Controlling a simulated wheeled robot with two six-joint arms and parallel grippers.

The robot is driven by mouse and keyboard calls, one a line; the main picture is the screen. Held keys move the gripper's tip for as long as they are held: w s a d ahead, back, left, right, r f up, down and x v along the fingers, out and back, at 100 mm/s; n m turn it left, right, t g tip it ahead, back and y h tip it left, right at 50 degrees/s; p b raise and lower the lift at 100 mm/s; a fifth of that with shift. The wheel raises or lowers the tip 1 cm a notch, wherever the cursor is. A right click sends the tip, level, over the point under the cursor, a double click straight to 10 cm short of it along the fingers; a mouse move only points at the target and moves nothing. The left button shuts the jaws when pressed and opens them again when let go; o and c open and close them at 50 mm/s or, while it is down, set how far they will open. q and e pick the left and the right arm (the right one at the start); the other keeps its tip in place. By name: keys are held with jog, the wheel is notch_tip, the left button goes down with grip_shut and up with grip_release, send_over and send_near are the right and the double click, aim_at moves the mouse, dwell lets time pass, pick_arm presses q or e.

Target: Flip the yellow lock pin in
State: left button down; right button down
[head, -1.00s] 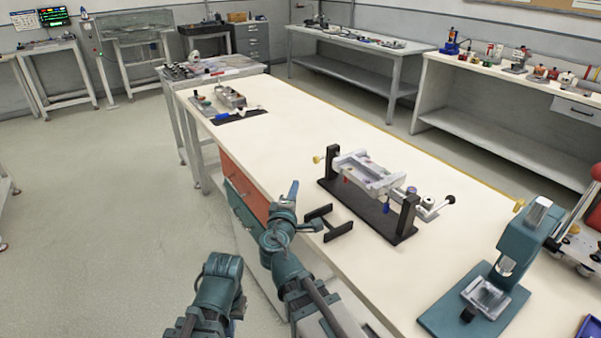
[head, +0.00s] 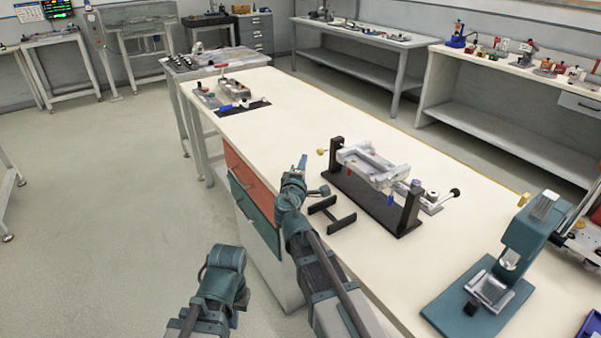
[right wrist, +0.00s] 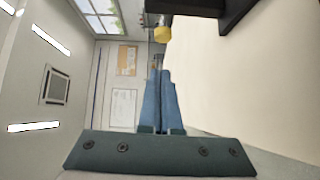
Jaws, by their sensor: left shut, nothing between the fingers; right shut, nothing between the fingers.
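The yellow lock pin (head: 322,152) sticks out as a knob at the left post of the black fixture (head: 369,205). A pale metal cradle (head: 371,166) hangs between the fixture's two posts. The knob also shows in the right wrist view (right wrist: 162,34), just beyond and slightly above the fingertips, apart from them. My right gripper (head: 303,161) is shut and empty, left of the knob near the bench edge. Its closed blue fingers (right wrist: 158,75) point toward the knob. My left arm shows at the lower left of the head view, but its fingers do not.
A teal press (head: 528,240) stands to the right. A dark mat (head: 243,110) with small parts lies at the bench's far end. The bench between mat and fixture is clear.

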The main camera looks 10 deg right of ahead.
aim_at(324, 151)
pick_arm(q)
jog(key=shift+f, duration=0.1)
pick_arm(e)
jog(key=shift+w+d+f, duration=0.1)
jog(key=shift+w+d, duration=0.2)
jog(key=shift+d, duration=0.35)
jog(key=shift+w+d+r, duration=0.1)
jog(key=shift+w+d, duration=0.25)
jog(key=shift+d, duration=0.3)
jog(key=shift+w+d+f, duration=0.1)
jog(key=shift+w+d, duration=0.2)
jog(key=shift+d, duration=0.35)
